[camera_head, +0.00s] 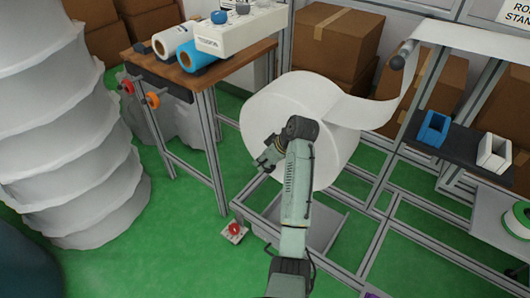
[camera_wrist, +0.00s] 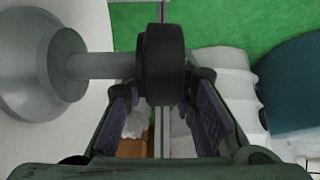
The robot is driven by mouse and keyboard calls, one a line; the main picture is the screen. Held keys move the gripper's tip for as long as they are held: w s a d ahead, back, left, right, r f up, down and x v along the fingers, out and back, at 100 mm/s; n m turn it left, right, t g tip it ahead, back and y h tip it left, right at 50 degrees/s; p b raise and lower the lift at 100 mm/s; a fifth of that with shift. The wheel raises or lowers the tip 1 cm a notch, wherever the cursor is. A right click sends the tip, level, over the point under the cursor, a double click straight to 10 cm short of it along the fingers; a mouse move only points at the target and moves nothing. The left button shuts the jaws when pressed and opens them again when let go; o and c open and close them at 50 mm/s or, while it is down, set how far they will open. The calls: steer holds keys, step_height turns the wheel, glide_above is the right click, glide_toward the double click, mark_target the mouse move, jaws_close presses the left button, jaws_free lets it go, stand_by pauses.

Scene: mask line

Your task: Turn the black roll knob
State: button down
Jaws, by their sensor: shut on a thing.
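The black roll knob (camera_wrist: 163,62) is a short dark cylinder in the wrist view, on a grey shaft (camera_wrist: 98,66) that stands out from a round grey hub (camera_wrist: 28,65). The hub sits on the face of the large white roll (camera_head: 262,105). My gripper (camera_wrist: 164,88) has its fingers on either side of the knob and is shut on it. In the head view my gripper (camera_head: 268,155) is at the front of the roll, and I cannot make out the knob there.
A wooden table (camera_head: 190,75) with blue and white rolls and a white device stands at the back left. A red button box (camera_head: 234,231) is near the floor. Metal frames (camera_head: 440,205) are at right. Green floor is free at front left.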

steer(key=g+h+p, duration=0.1)
steer(key=h+p, duration=0.1)
steer(key=g+h+p, duration=0.1)
steer(key=g+p, duration=0.1)
steer(key=shift+s+a+f+h+p, duration=0.1)
steer(key=shift+a+f+h+p, duration=0.05)
steer(key=shift+a+h+p, duration=0.25)
steer(key=shift+f+g+h+p, duration=0.4)
steer(key=shift+g+h+p, duration=0.25)
steer(key=shift+h, duration=0.45)
steer(key=shift+f+g+h+b, duration=0.3)
steer(key=shift+g+h, duration=0.45)
steer(key=shift+h, duration=0.15)
steer(key=shift+s+d+f+g+h+b, duration=0.1)
steer(key=shift+s+f+g+h+b, duration=0.05)
steer(key=shift+g+h+b, duration=0.45)
steer(key=c, duration=1.7)
jaws_free()
steer(key=o, duration=0.3)
steer(key=shift+h, duration=0.3)
steer(key=shift+d, duration=0.1)
